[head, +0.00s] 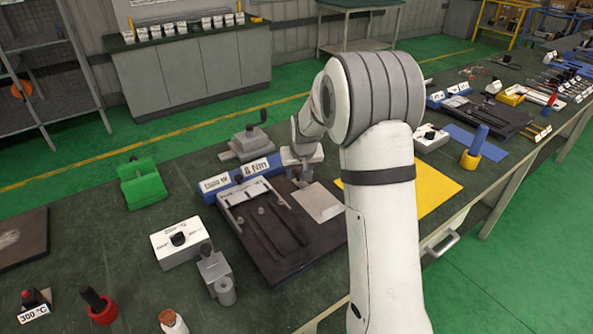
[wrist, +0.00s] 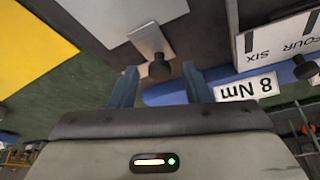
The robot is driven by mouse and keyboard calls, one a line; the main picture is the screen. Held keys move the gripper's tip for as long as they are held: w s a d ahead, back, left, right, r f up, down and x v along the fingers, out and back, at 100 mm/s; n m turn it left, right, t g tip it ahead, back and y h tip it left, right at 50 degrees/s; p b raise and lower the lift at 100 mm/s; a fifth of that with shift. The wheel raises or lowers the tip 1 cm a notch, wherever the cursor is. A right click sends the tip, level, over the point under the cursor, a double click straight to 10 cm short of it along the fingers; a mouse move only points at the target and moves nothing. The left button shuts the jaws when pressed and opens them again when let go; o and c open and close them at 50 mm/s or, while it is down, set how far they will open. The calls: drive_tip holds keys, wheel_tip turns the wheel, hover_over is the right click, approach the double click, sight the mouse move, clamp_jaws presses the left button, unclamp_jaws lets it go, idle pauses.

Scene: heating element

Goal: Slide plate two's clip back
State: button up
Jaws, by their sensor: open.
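A dark board (head: 275,258) lies on the bench and bears a pale grey plate (head: 318,203) at its right side. In the wrist view the pale plate (wrist: 105,17) is at the top, with a metal strip (wrist: 150,42) ending in a dark round knob (wrist: 159,70); this looks like the clip. I cannot read a number for this plate. My gripper (head: 303,180) is over the board's back edge. In the wrist view my gripper (wrist: 158,76) is open, its fingers either side of the knob, with gaps showing. Contact cannot be seen.
A blue bar (head: 232,182) labelled "8 Nm" runs behind the board. A white block (wrist: 285,42) marked "FOUR SIX" is right in the wrist view. A white dial box (head: 178,242) and grey fixture (head: 215,272) stand left; a yellow sheet (head: 432,193) lies right.

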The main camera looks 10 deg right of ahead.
drive_tip(key=shift+f, duration=0.2)
drive_tip(key=shift+c, duration=0.2)
clamp_jaws()
idle(0.4)
